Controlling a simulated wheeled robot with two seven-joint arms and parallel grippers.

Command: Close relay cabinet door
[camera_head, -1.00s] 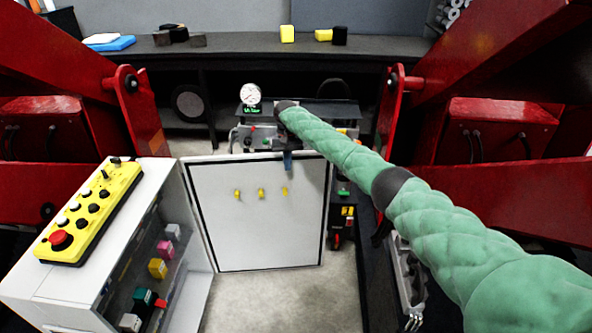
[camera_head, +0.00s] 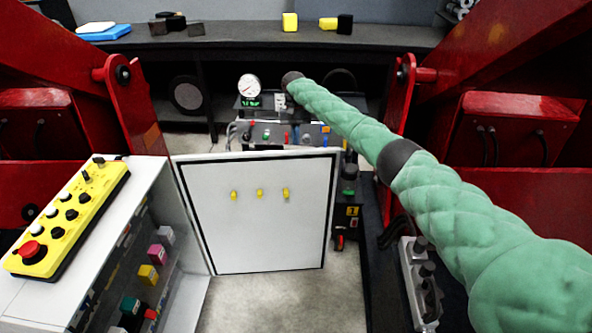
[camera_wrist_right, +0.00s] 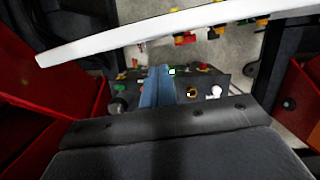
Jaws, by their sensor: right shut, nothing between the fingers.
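The white relay cabinet (camera_head: 45,285) stands at the left of the head view. Its white door (camera_head: 262,225) is open, with its inner face and yellow knobs toward me. The door's top edge (camera_wrist_right: 150,38) crosses the upper part of the right wrist view. My right gripper's blue fingers (camera_wrist_right: 160,76) are shut and empty, on the door's far, outer side. A gap shows between them and the door in that view; I cannot tell their height difference. My left gripper is not in view.
A yellow control box (camera_head: 75,215) lies on the cabinet top. Behind the door is an instrument panel with a gauge (camera_head: 249,86). Red frames (camera_head: 520,125) stand on both sides. A dark bench (camera_head: 240,42) runs along the back. Floor is clear before the door.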

